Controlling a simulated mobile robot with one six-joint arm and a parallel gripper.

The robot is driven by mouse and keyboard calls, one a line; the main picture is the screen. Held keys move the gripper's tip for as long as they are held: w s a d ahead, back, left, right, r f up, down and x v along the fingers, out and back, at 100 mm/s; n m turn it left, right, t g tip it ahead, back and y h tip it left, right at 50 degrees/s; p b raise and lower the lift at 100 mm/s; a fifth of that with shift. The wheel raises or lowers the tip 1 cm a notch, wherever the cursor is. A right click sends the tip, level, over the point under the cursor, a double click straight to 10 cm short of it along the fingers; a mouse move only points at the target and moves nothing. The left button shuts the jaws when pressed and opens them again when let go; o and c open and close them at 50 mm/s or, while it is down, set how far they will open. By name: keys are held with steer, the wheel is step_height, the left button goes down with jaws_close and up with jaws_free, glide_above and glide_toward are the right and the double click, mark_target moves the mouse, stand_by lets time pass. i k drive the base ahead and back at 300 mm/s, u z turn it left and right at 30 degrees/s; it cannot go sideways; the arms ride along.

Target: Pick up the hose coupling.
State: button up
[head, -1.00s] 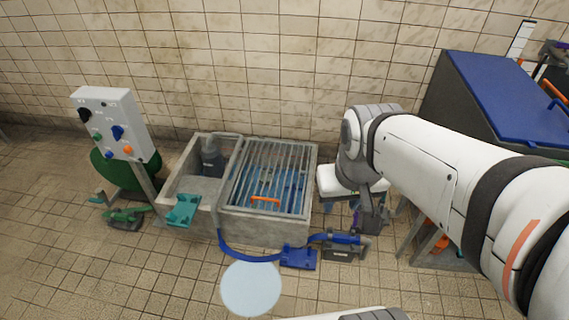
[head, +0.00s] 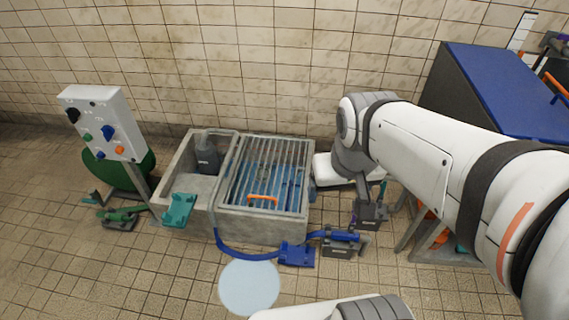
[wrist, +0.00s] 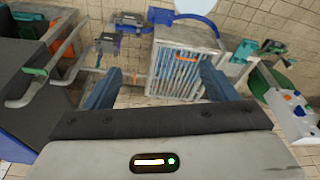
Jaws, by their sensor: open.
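The hose coupling (head: 340,236) is a blue cylinder at the end of a blue hose (head: 245,256). It lies on a dark grey holder (head: 338,251) on the floor, right of the blue block (head: 297,254). My gripper (head: 347,190) is beyond the holder in the head view, partly hidden by my arm. In the wrist view its two blue fingers (wrist: 160,85) are wide apart, with nothing between them. The hose also shows at the top of the wrist view (wrist: 203,22), away from the fingers.
A concrete basin (head: 262,228) with a metal grating and an orange handle (head: 263,199) stands left of my gripper. A second grey holder (head: 371,213) with a purple part is close by. A blue-topped cabinet (head: 510,95) is at right. A control panel (head: 103,122) stands at left.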

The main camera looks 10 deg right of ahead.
mark_target(342, 236)
steer(key=k, duration=0.85)
steer(key=z, duration=0.5)
steer(key=i, duration=1)
steer(key=z, duration=0.1)
steer(key=k, duration=0.1)
steer(key=u, duration=0.1)
